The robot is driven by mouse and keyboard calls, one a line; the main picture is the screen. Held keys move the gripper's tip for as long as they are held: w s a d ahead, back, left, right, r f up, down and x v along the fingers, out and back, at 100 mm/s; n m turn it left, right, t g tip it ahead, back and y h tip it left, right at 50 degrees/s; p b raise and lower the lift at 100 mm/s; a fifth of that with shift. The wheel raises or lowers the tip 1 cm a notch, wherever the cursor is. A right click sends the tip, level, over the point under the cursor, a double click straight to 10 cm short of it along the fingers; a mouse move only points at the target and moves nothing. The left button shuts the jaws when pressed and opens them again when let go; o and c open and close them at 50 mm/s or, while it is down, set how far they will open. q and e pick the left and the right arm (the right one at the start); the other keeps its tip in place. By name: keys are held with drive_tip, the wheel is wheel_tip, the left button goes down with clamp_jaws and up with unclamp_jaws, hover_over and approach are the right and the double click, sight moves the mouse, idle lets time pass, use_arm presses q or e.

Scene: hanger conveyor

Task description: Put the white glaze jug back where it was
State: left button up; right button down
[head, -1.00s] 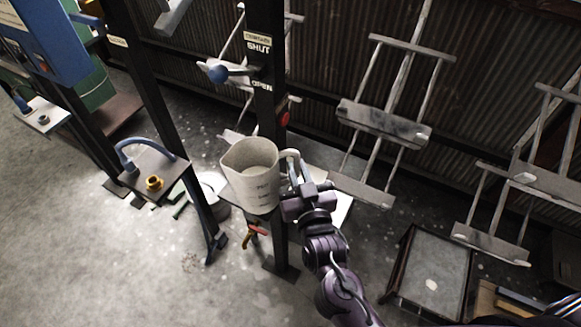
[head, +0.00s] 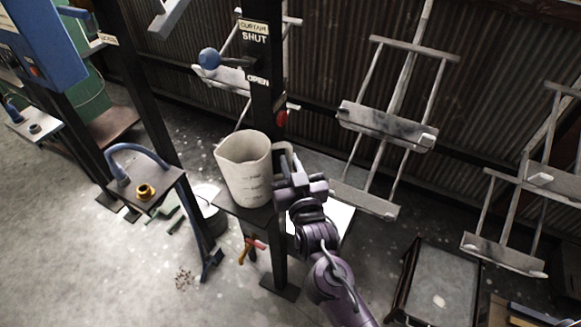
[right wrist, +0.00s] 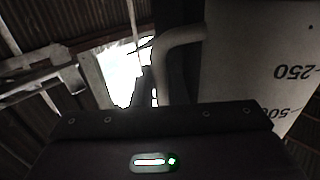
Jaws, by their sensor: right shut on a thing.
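The white glaze jug (head: 243,172) is pale, with dark volume marks, and looks upright. My right gripper (head: 284,160) is shut on its handle, on the jug's right side. The jug's base is at a small dark shelf (head: 229,206) on a black post; I cannot tell whether it rests on the shelf or is just above it. In the right wrist view the jug wall (right wrist: 255,60) with upside-down marks is at the right, and its curved handle (right wrist: 182,38) runs down behind the gripper body. My left gripper is not in view.
The black post (head: 265,105) carries SHUT and OPEN labels and a blue-knobbed lever (head: 209,58). A stand with a brass fitting (head: 145,191) is left.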

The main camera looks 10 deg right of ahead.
drive_tip(key=c, duration=1.5)
unclamp_jaws()
drive_tip(key=shift+f, duration=0.1)
drive_tip(key=shift+o, duration=0.2)
drive_tip(key=s+b, duration=0.2)
drive_tip(key=s, duration=0.9)
drive_tip(key=s+d+f+n+g, duration=0.1)
drive_tip(key=s+f+g, duration=0.2)
drive_tip(key=f, duration=0.9)
drive_tip(key=s+d+f+n+g, duration=0.1)
drive_tip(key=s+f+g, duration=0.15)
drive_tip(key=f, duration=1.05)
drive_tip(key=s+d+f+n+g, duration=0.1)
drive_tip(key=s+d+f+g, duration=0.15)
drive_tip(key=f, duration=0.95)
drive_tip(key=s+d+f+g, duration=0.4)
drive_tip(key=s+d+f, duration=0.1)
drive_tip(key=s+f, duration=0.5)
drive_tip(key=s+d+f+m+g+h, duration=0.1)
drive_tip(key=s+d+f+g, duration=0.4)
drive_tip(key=s+f, duration=0.6)
drive_tip(key=s+d, duration=0.1)
drive_tip(key=s, duration=0.3)
drive_tip(key=shift+m+h, duration=0.3)
